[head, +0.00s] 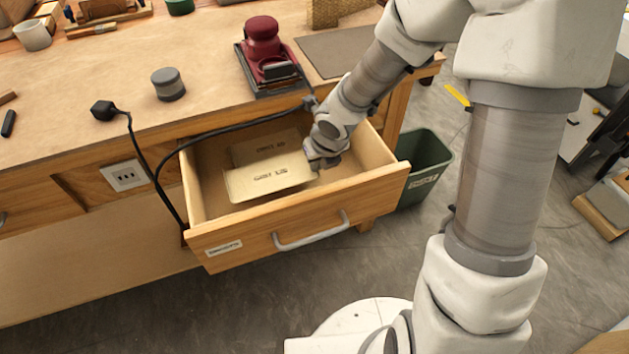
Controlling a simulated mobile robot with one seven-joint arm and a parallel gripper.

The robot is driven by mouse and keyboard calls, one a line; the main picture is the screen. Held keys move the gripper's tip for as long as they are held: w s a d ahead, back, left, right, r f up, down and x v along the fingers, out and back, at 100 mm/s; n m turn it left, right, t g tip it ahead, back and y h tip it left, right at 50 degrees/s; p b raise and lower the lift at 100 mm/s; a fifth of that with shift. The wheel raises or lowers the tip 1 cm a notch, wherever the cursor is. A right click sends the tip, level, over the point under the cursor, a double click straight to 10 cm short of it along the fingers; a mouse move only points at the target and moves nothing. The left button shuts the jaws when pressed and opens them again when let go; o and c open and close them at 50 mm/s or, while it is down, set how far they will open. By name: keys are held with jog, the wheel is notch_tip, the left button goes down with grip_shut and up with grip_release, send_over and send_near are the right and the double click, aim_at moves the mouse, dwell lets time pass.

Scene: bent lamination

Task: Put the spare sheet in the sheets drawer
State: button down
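The drawer (305,218) under the bench is pulled open; the writing on its small front label is too small to read. A pale sheet (262,190) with dark printing shows in the drawer opening, overlapping a second similar sheet (262,148) behind it. I cannot tell whether the front sheet rests or is held up. My gripper (321,163) reaches down into the drawer opening at the front sheet's right end and seems to meet it. The fingertips are too small and partly hidden to show whether they are closed on it.
A dark cable (225,129) runs from the red sander (263,45) past the drawer's back left corner. A black plug (103,110) lies on the bench, its cord hanging down. A green bin (424,165) stands right of the drawer.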

aim_at(318, 173)
jog(key=shift+f+b, duration=1.55)
jog(key=shift+f, duration=0.55)
jog(key=shift+f, duration=0.25)
jog(key=c, duration=1.1)
grip_release()
jog(key=shift+r, duration=0.1)
jog(key=shift+r, duration=0.15)
jog(key=shift+r, duration=0.3)
jog(key=shift+p+v, duration=4.65)
jog(key=shift+v, duration=1.1)
